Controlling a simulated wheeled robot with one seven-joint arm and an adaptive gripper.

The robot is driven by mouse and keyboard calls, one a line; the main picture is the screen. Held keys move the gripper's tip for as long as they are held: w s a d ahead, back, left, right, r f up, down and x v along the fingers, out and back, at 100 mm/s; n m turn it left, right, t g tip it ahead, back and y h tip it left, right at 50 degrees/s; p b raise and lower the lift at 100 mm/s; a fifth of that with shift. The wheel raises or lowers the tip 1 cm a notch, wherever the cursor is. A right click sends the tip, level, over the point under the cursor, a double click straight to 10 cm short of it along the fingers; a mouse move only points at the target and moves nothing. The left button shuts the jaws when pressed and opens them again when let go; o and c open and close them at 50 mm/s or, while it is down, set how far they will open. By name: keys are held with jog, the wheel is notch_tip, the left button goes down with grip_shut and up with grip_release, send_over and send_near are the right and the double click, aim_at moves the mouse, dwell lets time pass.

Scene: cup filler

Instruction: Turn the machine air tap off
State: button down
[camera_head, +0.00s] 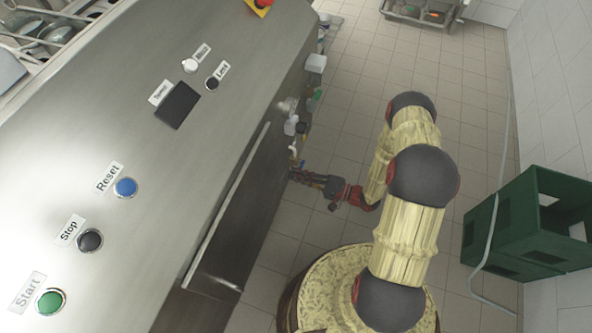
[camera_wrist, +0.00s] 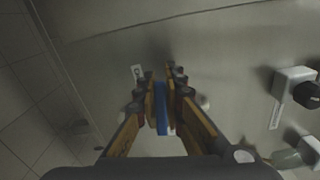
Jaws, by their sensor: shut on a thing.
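The air tap shows as a narrow blue handle (camera_wrist: 161,108) on the side of the metal machine in the wrist view. My gripper (camera_wrist: 160,82) is shut on this handle, with one finger on each side of it. The fingers hide part of the handle and most of the tap body. In the head view my gripper (camera_head: 296,176) reaches the machine's side, low beside the door panel, and a small blue bit (camera_head: 301,163) shows there.
White fittings with a dark knob (camera_wrist: 306,95) sit right of the handle in the wrist view. The machine's top (camera_head: 190,120) carries Start, Stop and Reset buttons. A long door handle (camera_head: 228,205) runs along its side. Green crates (camera_head: 525,225) stand at the right on tiled floor.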

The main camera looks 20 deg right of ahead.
jog(key=shift+s+f+n+b, duration=0.1)
jog(key=shift+f+n+b, duration=0.35)
jog(key=shift+f+n, duration=0.35)
jog(key=shift+r, duration=0.1)
jog(key=c, duration=1.9)
grip_release()
jog(key=shift+o, duration=0.3)
jog(key=v, duration=1.2)
